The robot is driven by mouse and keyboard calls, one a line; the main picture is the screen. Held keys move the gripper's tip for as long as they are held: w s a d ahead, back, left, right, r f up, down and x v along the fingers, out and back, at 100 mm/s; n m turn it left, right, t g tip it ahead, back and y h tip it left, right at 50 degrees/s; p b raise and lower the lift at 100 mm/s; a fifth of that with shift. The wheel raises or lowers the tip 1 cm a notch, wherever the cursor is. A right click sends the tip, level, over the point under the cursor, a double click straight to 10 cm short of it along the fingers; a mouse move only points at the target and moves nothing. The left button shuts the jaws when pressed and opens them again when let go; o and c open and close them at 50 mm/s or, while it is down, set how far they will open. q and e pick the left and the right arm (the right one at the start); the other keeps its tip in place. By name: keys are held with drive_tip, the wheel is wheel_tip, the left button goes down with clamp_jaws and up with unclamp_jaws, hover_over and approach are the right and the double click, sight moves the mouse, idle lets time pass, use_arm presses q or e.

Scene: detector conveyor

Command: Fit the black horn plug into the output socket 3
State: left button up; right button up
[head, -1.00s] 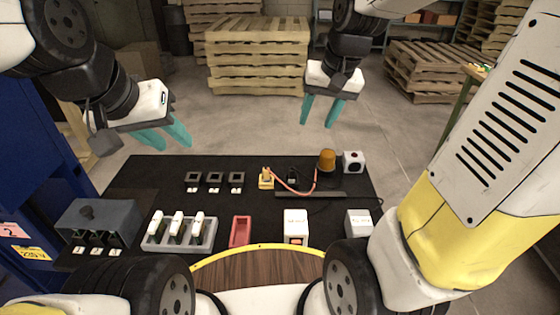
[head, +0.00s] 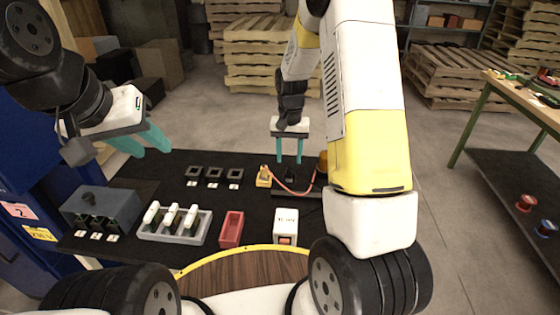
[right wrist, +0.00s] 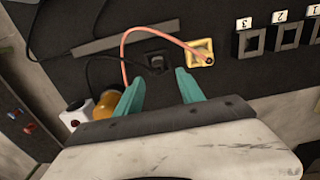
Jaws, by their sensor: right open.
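The black horn plug (head: 290,176) lies on the black mat, with a dark cord leading off. In the right wrist view the plug (right wrist: 157,62) sits just beyond and between my right fingertips. My right gripper (head: 289,161) is open and empty, pointing down over the plug; it also shows in the right wrist view (right wrist: 160,76). Three black square sockets stand in a row left of the plug in the head view. Socket 3 (head: 235,173) appears to be the one nearest the plug; its label reads in the wrist view (right wrist: 251,42). My left gripper (head: 151,150) is open and empty at the left.
An orange beacon (right wrist: 101,103) and white cube (right wrist: 77,116) stand close to my right gripper. A grey tray (head: 148,238), red tray (head: 231,230) and white box (head: 286,226) line the front.

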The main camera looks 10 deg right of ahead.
sight(290, 168)
drive_tip(key=f, duration=0.5)
drive_tip(key=shift+s+d+f, duration=0.1)
drive_tip(key=shift+s+f, duration=0.1)
drive_tip(key=shift+s, duration=0.05)
drive_tip(key=shift+c, duration=0.3)
clamp_jaws()
